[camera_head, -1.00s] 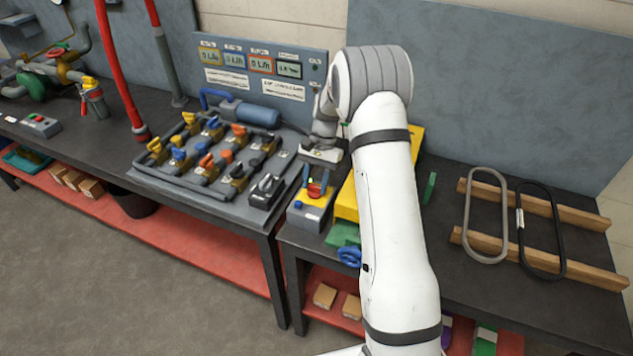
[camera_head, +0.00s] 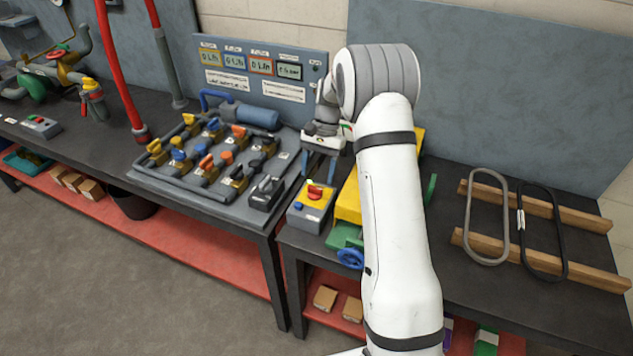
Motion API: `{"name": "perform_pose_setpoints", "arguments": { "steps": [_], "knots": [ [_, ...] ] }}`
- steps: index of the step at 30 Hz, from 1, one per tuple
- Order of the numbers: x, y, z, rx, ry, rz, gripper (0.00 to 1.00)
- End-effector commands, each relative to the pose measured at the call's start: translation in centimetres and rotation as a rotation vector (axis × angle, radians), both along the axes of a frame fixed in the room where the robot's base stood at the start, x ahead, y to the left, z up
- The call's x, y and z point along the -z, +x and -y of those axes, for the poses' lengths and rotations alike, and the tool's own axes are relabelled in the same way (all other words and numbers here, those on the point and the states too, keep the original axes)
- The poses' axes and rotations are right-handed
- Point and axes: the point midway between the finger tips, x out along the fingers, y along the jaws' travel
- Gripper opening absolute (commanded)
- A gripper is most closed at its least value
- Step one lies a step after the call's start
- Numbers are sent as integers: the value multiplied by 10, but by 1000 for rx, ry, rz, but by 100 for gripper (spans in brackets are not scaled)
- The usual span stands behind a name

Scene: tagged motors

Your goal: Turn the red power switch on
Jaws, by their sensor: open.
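The red power switch (camera_head: 314,191) is a red knob on a yellow plate, on top of a grey box (camera_head: 310,212) at the left front of the right-hand table. Its exact turn position is too small to tell. My gripper (camera_head: 319,170) hangs just above and behind the switch box, fingers pointing down. Its fingers are apart and hold nothing. It looks clear of the red knob. My white arm hides part of the table to the right of the switch.
A board of coloured valve handles (camera_head: 215,160) stands left of the switch box. A yellow block (camera_head: 348,203) and a green vise-like tool with a blue wheel (camera_head: 349,257) stand close on its right.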

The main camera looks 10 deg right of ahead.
Motion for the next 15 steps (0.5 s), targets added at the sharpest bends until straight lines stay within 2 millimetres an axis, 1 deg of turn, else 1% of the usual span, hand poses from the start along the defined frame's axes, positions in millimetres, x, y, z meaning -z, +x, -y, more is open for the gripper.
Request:
{"name": "perform_pose_setpoints", "arguments": {
  "steps": [3, 6, 10, 15],
  "knots": [
    [-18, 6, 5, -1, -1, 3, 60],
    [-29, 10, 7, -1, -1, 2, 60],
    [-35, 11, 9, -1, 0, 0, 60],
    [-36, 11, 9, 0, -1, -1, 60]
  ]
}}
